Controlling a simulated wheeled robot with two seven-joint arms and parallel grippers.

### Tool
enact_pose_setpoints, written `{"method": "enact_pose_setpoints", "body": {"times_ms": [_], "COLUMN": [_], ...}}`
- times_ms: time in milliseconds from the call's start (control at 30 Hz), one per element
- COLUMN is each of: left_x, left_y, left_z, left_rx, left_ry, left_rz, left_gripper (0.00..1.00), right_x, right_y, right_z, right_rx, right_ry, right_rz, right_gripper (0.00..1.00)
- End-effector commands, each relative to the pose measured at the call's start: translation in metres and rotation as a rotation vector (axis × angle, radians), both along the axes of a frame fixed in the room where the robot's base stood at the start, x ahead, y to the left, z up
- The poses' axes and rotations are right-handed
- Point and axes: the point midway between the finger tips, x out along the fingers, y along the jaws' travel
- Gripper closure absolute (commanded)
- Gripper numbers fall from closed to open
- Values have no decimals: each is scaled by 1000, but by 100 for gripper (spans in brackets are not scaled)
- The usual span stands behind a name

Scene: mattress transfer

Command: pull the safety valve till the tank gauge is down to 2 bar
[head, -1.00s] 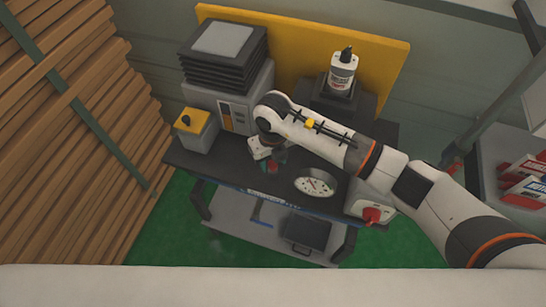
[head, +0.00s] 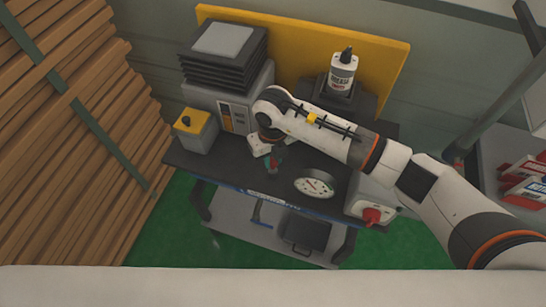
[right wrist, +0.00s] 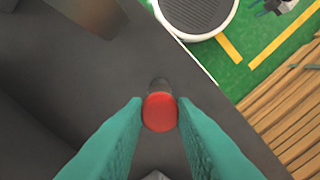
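The safety valve shows as a small red knob (head: 272,169) on the dark bench top, and from above in the right wrist view (right wrist: 160,112). My right gripper (head: 276,160) reaches down over it. In the right wrist view its two teal fingers (right wrist: 160,104) stand one on each side of the red knob, with no clear gap, so it looks shut on it. The round white tank gauge (head: 314,184) lies just right of the valve. Its dial is too small to read surely. My left gripper is not in view.
On the bench are a grey machine with black bellows (head: 222,55), a yellow-topped box (head: 194,128), a grease bottle (head: 342,72) and a switch box with a red knob (head: 372,215). Wooden slats (head: 75,140) stand at the left.

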Motion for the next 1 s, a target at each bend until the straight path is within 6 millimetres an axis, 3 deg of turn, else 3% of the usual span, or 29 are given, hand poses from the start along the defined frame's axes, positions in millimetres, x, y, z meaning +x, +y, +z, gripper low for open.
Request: {"method": "enact_pose_setpoints", "body": {"times_ms": [33,133,533,1000], "left_x": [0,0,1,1], "left_y": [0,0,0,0], "left_z": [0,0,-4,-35], "left_rx": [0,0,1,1], "left_ry": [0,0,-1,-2], "left_rz": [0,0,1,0], "left_gripper": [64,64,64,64], "right_x": [1,1,1,1], "right_y": [0,0,0,0], "right_z": [1,1,8,98], "right_rx": [1,1,2,0], "right_ry": [-2,-2,-4,-7], "right_rz": [0,0,0,1], "right_gripper": [70,54,54,54]}}
